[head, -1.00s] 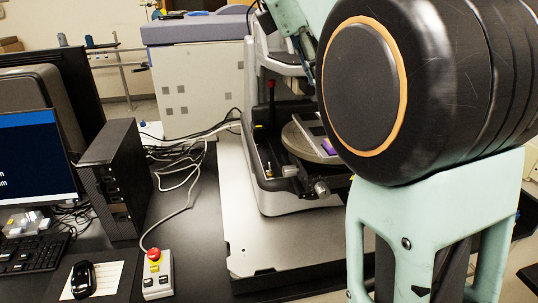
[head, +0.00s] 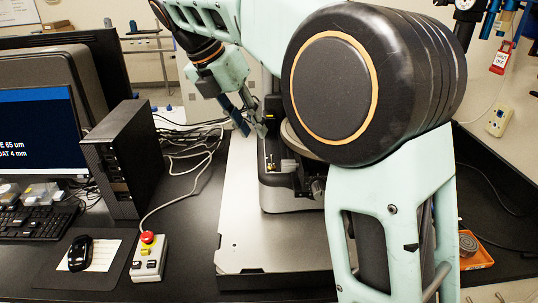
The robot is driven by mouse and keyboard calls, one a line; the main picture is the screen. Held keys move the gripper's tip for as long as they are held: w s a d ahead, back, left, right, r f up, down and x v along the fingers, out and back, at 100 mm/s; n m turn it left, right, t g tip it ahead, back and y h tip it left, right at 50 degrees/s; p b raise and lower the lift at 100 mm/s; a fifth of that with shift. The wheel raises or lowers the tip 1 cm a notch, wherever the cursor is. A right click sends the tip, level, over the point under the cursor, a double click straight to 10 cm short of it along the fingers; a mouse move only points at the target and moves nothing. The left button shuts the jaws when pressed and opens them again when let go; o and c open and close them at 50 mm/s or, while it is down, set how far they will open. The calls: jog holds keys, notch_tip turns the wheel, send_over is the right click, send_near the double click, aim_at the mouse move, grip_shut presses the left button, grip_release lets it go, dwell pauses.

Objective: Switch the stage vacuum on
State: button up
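The stylus profiler (head: 290,196) stands on a pale base plate, largely hidden behind my arm. Part of its round stage (head: 297,140) shows beside my arm's big black joint. A small upright brass-coloured fitting (head: 270,163) is on the profiler's left front; I cannot tell if it is the vacuum switch, or its position. My gripper (head: 254,132) points down at the profiler's left side, above and slightly left of that fitting. Its fingertips are small and seen at an angle, so their opening is unclear. Nothing held can be made out.
A control box (head: 149,262) with a red button stands left of the base plate (head: 240,235). A black computer tower (head: 125,160), monitor (head: 40,135), keyboard (head: 38,221) and mouse (head: 80,253) are further left. Cables run behind the tower. An orange tray (head: 477,252) is at right.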

aim_at(271, 159)
jog(key=x, duration=1)
jog(key=shift+s+d+b, duration=0.1)
jog(key=shift+d+b, duration=0.05)
jog(key=shift+b, duration=0.2)
jog(key=shift+c, duration=0.3)
grip_shut()
